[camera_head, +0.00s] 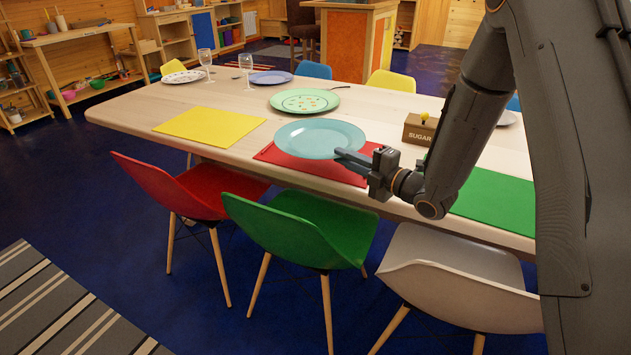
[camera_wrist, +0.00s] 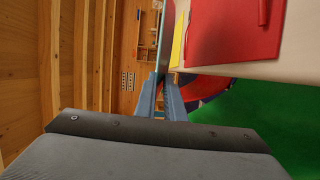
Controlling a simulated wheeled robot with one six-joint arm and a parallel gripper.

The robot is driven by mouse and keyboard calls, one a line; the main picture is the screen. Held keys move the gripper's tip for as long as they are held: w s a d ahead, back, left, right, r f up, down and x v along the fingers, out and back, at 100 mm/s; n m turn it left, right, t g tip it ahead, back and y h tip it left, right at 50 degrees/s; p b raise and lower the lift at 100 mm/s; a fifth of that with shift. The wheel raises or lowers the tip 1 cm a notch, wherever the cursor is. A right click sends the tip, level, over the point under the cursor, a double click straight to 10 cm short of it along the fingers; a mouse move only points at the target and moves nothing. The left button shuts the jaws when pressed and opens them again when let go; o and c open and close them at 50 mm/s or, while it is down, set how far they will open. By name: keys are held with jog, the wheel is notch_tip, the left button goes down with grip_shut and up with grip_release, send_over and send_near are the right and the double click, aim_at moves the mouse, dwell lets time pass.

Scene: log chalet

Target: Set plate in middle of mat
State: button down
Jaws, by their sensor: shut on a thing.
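A light blue-green plate (camera_head: 320,138) is held roughly level above the red mat (camera_head: 287,157). My gripper (camera_head: 350,157) is shut on its near right rim. In the wrist view the plate (camera_wrist: 164,35) shows edge-on between the fingertips (camera_wrist: 170,98), apart from the red mat (camera_wrist: 228,28). The plate hides much of the red mat in the head view. A yellow mat (camera_head: 210,125) lies to the left, and a green mat (camera_head: 495,200) lies to the right, partly behind my arm.
A green plate with a patterned one on it (camera_head: 304,102) stands behind the held plate. A wooden sugar box (camera_head: 419,130) stands right of it. Two wine glasses (camera_head: 246,66) stand farther back. Red, green (camera_head: 300,228) and white chairs line the near edge.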

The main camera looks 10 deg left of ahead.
jog(key=shift+w+a+n+g+y+b, duration=0.3)
jog(key=shift+a+y+b, duration=0.1)
jog(key=shift+f, duration=0.35)
notch_tip(320, 180, down, 9)
jog(key=shift+p, duration=0.3)
jog(key=c, duration=1.8)
grip_release()
jog(key=shift+f, duration=0.1)
jog(key=shift+c, duration=0.2)
jog(key=shift+s, duration=0.1)
